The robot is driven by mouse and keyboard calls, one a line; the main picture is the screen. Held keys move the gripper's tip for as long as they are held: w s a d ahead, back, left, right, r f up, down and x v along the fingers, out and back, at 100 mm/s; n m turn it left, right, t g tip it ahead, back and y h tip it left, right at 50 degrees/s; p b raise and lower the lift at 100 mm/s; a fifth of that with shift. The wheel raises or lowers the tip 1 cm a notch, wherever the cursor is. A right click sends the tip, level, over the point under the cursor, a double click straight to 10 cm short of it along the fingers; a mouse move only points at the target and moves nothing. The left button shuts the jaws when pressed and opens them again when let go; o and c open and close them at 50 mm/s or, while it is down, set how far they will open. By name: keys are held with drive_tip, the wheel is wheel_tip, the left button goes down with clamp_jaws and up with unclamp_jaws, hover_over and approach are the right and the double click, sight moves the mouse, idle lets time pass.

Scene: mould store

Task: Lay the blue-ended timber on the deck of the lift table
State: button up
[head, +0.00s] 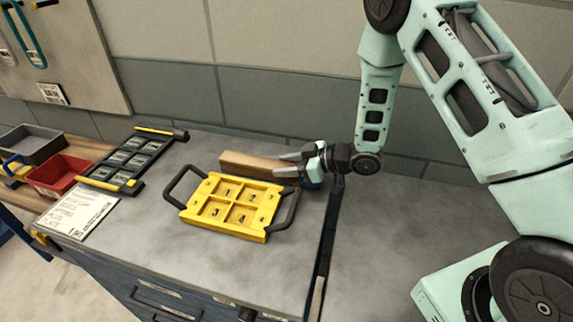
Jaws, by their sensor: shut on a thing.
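The timber (243,165) is a pale brown bar behind the yellow tray, lying roughly level. Its blue end (313,183) shows at the right, partly hidden by my gripper. My gripper (279,165) comes in from the right and is shut on the timber near this blue end. I cannot tell whether the timber touches the worktop or hangs just above it. A grey surface (400,235) lies to the right, beyond a dark gap; I cannot tell whether it is the deck of the lift table.
A yellow four-pocket tray (228,206) with dark handles sits on the grey worktop (150,240), just in front of the timber. A black rack (131,158) with yellow grips, a printed sheet (78,213), a red bin (60,175) and a grey bin (32,145) stand left. A wall is behind.

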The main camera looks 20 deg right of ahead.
drive_tip(key=shift+f, duration=0.1)
drive_tip(key=o, duration=1.2)
